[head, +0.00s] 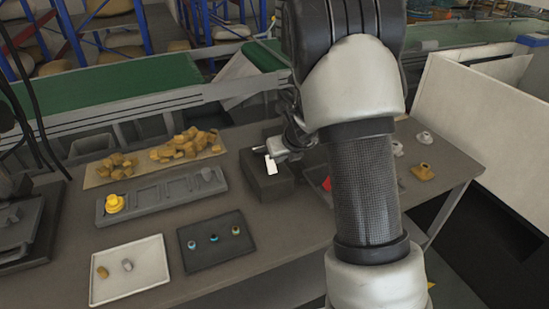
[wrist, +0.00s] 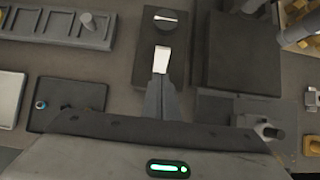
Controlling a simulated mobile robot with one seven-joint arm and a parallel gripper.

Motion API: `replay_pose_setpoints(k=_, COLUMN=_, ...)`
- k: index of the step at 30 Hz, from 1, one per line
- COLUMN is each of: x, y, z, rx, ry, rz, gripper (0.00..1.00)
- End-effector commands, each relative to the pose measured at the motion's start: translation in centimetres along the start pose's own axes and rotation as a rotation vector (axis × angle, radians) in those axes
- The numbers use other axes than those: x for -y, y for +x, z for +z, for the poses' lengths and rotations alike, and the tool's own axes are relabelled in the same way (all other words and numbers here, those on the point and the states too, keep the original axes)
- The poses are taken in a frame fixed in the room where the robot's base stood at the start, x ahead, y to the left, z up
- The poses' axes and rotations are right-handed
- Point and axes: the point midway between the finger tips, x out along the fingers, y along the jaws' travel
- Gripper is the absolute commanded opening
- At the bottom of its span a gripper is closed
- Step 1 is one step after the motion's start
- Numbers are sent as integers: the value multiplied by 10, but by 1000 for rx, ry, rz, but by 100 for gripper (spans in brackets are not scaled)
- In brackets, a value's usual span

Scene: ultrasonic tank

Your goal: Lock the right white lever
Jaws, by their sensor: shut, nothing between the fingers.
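One white lever (wrist: 162,59) shows in the wrist view, on a dark box (wrist: 145,70) just ahead of my fingertips. In the head view the white lever (head: 271,164) stands out against the dark box (head: 268,185). My gripper (wrist: 161,82) is shut and empty, its fingers together right behind the lever's near end. I cannot tell whether they touch it. In the head view my arm hides most of the gripper and the area to its right. A second white lever cannot be made out.
A round dark knob (wrist: 166,19) with a white mark sits beyond the lever. A larger dark block (wrist: 243,48) stands to the right. A dark tray (head: 217,263) with small rings, a white tray (head: 130,290) and a grey compartment tray (head: 160,205) lie to the left.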

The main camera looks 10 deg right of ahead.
Motion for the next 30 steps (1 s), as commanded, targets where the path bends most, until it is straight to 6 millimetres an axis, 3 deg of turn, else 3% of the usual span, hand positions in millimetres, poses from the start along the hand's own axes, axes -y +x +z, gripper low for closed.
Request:
replay_pose_setpoints(k=3, x=0, y=-27, z=27, rx=2, ry=-4, rz=0, gripper=0)
replay_pose_setpoints(k=12, x=0, y=-60, z=66, rx=0, ry=-3, rz=0, gripper=0)
replay_pose_setpoints(k=30, x=-1, y=-72, z=76, rx=3, ry=-25, rz=6, gripper=0)
